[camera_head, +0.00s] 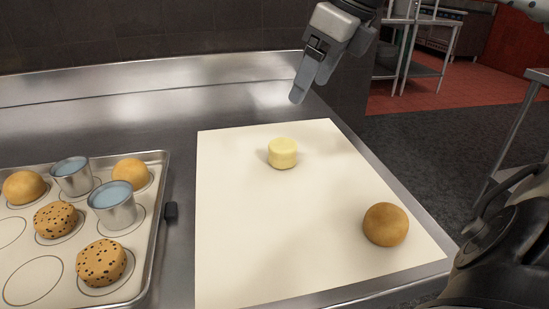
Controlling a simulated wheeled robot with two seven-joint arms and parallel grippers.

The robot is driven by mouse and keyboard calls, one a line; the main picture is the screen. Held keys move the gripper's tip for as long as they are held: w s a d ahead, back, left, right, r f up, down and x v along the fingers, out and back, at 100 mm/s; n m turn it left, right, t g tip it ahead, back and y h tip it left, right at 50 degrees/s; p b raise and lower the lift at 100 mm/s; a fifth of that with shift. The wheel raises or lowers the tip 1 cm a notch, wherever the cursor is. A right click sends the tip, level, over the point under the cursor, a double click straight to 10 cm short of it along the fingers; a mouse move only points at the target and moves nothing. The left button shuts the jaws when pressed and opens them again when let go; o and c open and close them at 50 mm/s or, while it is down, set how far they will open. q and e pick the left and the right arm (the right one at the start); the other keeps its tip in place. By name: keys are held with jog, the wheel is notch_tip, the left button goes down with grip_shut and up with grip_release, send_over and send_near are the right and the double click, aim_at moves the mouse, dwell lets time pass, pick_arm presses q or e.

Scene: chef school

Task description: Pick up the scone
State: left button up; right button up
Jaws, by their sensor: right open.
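A small pale yellow, flat-topped round piece, which looks like the scone (282,153), stands on a cream sheet (240,220) on the steel counter. A smooth golden-brown ball-shaped bun (385,224) sits near the sheet's front right corner. My right gripper (305,85) hangs above the far edge of the sheet, above and a little right of the pale piece in the picture. It is open, apart from the piece, and nothing shows between its fingers. One finger largely hides the other. My left gripper is not in view.
A baking tray (160,200) at the left holds speckled cookies (101,262), golden buns (23,187) and two metal cups (112,205) with blue insides. A dark wall (150,30) stands behind the counter. The sheet between pale piece and bun is clear.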

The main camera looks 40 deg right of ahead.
aim_at(284, 144)
jog(key=x, duration=1.4)
jog(key=shift+f+b, duration=0.4)
jog(key=shift+f, duration=0.05)
jog(key=c, duration=1.1)
